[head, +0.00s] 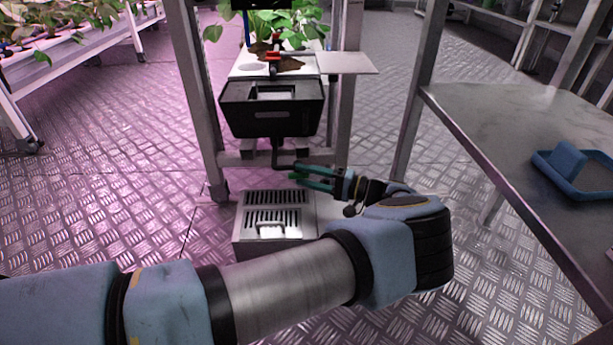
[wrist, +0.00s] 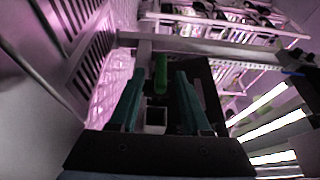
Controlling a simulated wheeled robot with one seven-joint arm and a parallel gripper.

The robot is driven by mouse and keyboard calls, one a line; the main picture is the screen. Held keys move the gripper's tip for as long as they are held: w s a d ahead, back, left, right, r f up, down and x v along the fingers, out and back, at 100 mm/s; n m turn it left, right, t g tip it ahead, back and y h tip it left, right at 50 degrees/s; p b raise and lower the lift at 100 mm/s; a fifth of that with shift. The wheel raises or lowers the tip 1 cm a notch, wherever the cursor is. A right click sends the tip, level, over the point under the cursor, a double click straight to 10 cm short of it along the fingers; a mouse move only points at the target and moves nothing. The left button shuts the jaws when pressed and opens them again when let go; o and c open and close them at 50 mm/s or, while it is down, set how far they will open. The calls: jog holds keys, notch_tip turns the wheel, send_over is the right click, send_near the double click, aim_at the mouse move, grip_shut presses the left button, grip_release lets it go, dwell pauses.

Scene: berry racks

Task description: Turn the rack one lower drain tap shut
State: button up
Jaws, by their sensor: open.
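My gripper (head: 306,178) is open, with its teal fingers pointing left below the black tub at the rack's lower front. A bright green lever (head: 293,177) shows at its fingertips, apparently the lower drain tap's handle. In the wrist view the green lever (wrist: 160,74) stands between the two spread fingers of my gripper (wrist: 158,88); whether either finger touches it I cannot tell. The tap's body is not clearly visible. A dark pipe (head: 277,155) runs down from the tub above it.
The black tub (head: 272,118) hangs above my gripper, with a red-handled fitting (head: 272,57) higher up. A grey slotted box (head: 248,222) stands on the floor below. A metal table (head: 480,105) with a blue tray (head: 590,192) is at right. Rack posts stand on both sides.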

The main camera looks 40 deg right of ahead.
jog(key=v, duration=1.1)
jog(key=shift+p, duration=0.3)
jog(key=shift+a, duration=0.1)
